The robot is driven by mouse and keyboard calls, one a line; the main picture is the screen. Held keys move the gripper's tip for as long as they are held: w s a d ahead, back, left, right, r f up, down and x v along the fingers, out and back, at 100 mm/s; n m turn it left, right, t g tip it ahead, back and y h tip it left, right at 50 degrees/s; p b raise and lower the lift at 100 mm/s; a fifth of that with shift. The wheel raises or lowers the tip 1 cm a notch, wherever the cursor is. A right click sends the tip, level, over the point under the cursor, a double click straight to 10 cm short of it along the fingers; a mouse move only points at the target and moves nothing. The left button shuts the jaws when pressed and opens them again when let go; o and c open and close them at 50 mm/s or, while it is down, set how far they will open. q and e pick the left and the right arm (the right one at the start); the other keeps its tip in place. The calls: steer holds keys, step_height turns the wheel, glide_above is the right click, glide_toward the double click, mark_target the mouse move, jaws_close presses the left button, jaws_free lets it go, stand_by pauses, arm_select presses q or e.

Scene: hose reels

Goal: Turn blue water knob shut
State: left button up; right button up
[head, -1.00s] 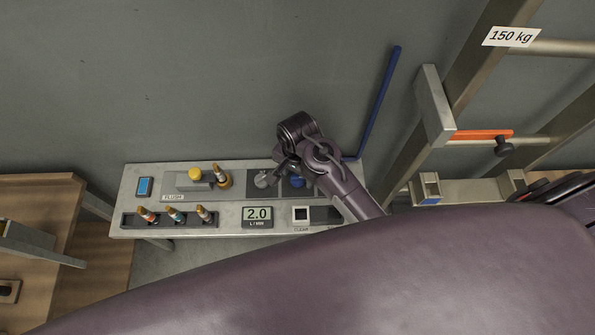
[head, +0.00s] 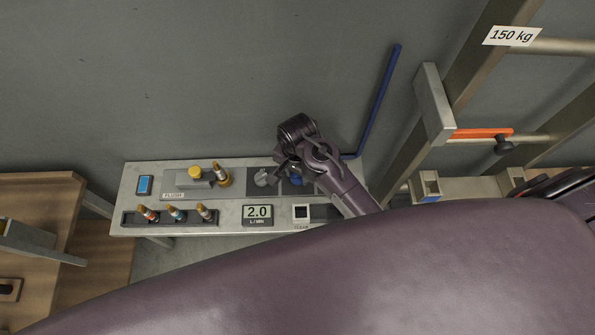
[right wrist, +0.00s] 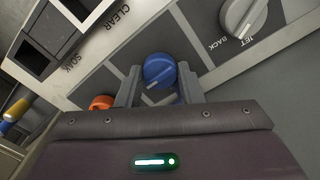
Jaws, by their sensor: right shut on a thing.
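The blue water knob (right wrist: 159,70) is on the panel between the two fingers of my right gripper (right wrist: 160,90) in the right wrist view. A white pointer line shows on its face. The wrist hides part of the knob there. My left gripper is not in view.
An orange knob (right wrist: 102,102) sits close to the fingers. A blue pipe (head: 380,95) runs up the wall.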

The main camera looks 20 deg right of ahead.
steer(key=shift+n, duration=0.7)
steer(key=n, duration=0.6)
steer(key=shift+n, duration=0.4)
steer(key=n, duration=0.4)
steer(key=shift+n, duration=0.3)
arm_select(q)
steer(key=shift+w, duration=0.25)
arm_select(e)
steer(key=n, duration=0.4)
steer(key=shift+n, duration=0.4)
steer(key=shift+w+r, duration=0.1)
steer(key=o, duration=1)
